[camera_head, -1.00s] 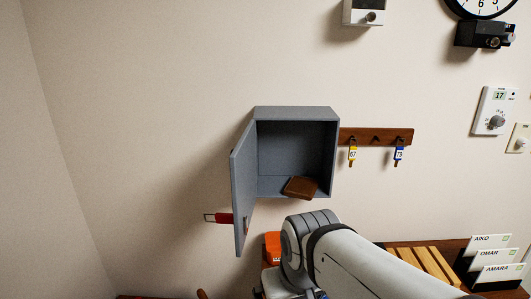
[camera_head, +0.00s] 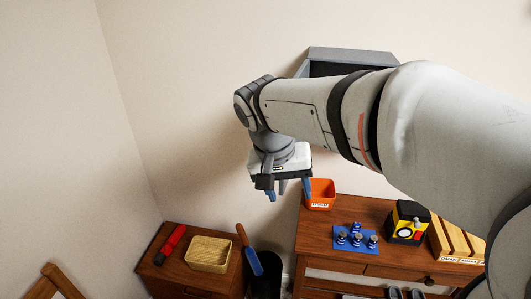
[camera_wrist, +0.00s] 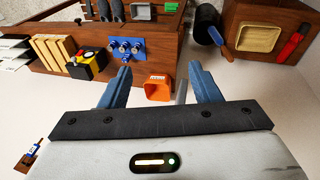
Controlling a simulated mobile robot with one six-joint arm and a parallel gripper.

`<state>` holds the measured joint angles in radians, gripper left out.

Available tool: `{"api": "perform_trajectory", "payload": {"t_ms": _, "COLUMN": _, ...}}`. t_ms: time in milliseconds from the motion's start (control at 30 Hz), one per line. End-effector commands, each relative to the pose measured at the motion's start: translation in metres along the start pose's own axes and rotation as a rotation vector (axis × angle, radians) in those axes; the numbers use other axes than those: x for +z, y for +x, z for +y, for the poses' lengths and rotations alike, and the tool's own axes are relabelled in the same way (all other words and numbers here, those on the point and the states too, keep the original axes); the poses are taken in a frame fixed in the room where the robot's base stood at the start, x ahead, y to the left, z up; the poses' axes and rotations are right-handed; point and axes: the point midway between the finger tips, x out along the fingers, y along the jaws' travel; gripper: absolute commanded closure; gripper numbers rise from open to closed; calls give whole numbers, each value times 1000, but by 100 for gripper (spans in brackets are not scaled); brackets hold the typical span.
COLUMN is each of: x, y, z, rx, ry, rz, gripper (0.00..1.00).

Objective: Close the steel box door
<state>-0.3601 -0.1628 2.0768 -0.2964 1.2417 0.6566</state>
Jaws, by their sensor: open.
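The steel box (camera_head: 350,55) is on the wall, and in the head view only its grey top and a little of its dark opening show above my arm. Its door cannot be made out in the head view; my arm covers that area. My gripper (camera_head: 288,190) hangs below and left of the box, fingers pointing down, with its two blue fingers apart. In the wrist view my gripper (camera_wrist: 155,85) is open.
A lower cabinet (camera_head: 160,275) at left holds a wooden tray (camera_head: 208,254) and a red torch (camera_head: 170,243). Wall at left is clear.

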Motion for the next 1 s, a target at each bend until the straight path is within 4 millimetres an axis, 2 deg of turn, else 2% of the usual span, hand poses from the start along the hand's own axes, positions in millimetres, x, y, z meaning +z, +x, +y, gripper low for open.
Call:
{"api": "perform_trajectory", "payload": {"t_ms": 33, "x": -11, "y": -6, "z": -21, "rx": 49, "ry": 17, "rz": 6, "gripper": 47}}
{"api": "perform_trajectory", "payload": {"t_ms": 200, "x": -37, "y": -29, "z": -78, "rx": 201, "ry": 144, "rz": 78, "gripper": 61}}
{"api": "perform_trajectory", "payload": {"t_ms": 300, "x": -44, "y": -40, "z": -106, "rx": 259, "ry": 212, "rz": 134, "gripper": 70}}
{"api": "perform_trajectory", "payload": {"t_ms": 400, "x": -47, "y": -47, "z": -124, "rx": 292, "ry": 261, "rz": 178, "gripper": 78}}
{"api": "perform_trajectory", "payload": {"t_ms": 533, "x": -49, "y": -49, "z": -132, "rx": 308, "ry": 292, "rz": 202, "gripper": 88}}
{"api": "perform_trajectory", "payload": {"t_ms": 667, "x": -51, "y": -38, "z": -128, "rx": 312, "ry": 295, "rz": 203, "gripper": 99}}
{"api": "perform_trajectory", "payload": {"t_ms": 1000, "x": -61, "y": 26, "z": -104, "rx": 313, "ry": 294, "rz": 199, "gripper": 100}}
